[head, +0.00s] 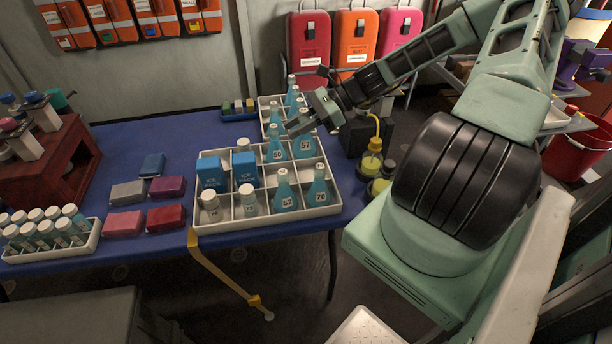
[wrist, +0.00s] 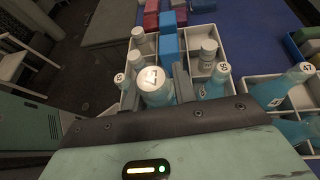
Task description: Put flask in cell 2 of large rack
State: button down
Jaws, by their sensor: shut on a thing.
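My gripper (head: 300,126) is shut on a teal flask. In the head view its fingertips are at the neck of the flask labelled 57 (head: 305,146), over the back right of the large white rack (head: 325,211). In the wrist view the held flask (wrist: 152,88) stands between the fingers, its round label facing the camera. I cannot tell whether its base touches the rack. Flasks 50 (head: 276,150), 52 (head: 284,194) and 70 (head: 318,190) stand upright in other cells. The rack also holds blue boxes (head: 246,171) and white-capped bottles (head: 248,201).
Behind is another white rack (head: 264,104) with teal flasks, close to the large rack. A yellow-topped wash bottle (head: 372,158) stands right of the rack. Coloured boxes (head: 166,187) and a tray of vials (head: 92,241) lie left. Blue tabletop (head: 170,135) is free behind the boxes.

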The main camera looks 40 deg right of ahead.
aim_at(306, 155)
jog(key=shift+s+d, duration=0.45)
jog(key=shift+d, duration=0.2)
jog(key=shift+s+d+f, duration=0.15)
jog(key=shift+s+f, duration=0.05)
notch_tip(306, 155, down, 9)
jog(key=shift+f, duration=0.1)
jog(key=shift+f, duration=0.15)
jog(key=c, duration=1.1)
grip_release()
